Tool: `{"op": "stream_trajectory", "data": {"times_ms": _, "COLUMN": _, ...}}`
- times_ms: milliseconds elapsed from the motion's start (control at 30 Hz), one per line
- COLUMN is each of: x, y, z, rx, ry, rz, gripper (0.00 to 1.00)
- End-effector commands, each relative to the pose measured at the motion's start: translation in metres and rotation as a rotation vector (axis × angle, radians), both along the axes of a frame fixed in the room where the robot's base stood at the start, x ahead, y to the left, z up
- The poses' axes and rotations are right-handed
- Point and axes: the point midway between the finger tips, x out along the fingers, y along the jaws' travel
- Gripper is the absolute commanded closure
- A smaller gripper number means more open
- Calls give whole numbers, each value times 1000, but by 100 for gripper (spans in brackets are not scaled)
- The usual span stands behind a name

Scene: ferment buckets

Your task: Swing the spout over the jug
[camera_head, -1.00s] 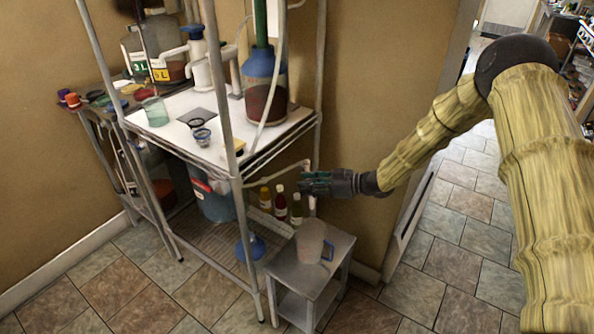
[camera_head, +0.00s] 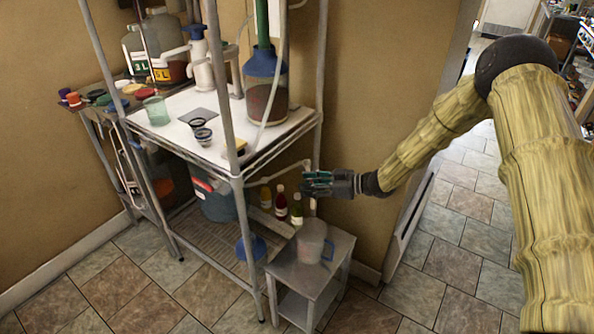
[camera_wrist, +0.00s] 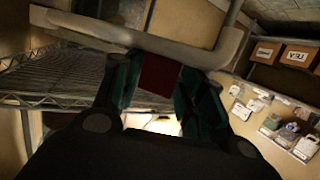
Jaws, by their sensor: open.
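The spout (camera_head: 279,172) is a pale bent tube under the table's right end, with its tip just above my gripper (camera_head: 307,184). In the wrist view the spout (camera_wrist: 130,38) crosses beyond the fingertips and bends upward on the right. My gripper (camera_wrist: 162,84) is open, with its green-padded fingers apart. The fingers are close to the spout; I cannot tell whether they touch it. A dark red patch shows between them. The jug (camera_head: 311,244) is a clear grey vessel with a blue handle, upright on a small metal stand (camera_head: 285,268) below my gripper.
The metal table (camera_head: 262,163) has an upright post (camera_head: 228,90) in front. Several bottles (camera_head: 281,203) stand on its lower shelf beside a large bucket (camera_head: 216,203). A blue funnel-like thing (camera_head: 251,248) is left of the stand. Tiled floor (camera_head: 440,270) is open at right.

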Motion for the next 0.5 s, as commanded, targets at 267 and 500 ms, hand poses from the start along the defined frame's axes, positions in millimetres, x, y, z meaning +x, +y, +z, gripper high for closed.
{"op": "stream_trajectory", "data": {"times_ms": 267, "x": -1, "y": -10, "z": -13, "rx": -18, "ry": 14, "rz": -12, "gripper": 51}}
{"op": "stream_trajectory", "data": {"times_ms": 500, "x": -5, "y": -23, "z": -9, "rx": -18, "ry": 15, "rz": -14, "gripper": 47}}
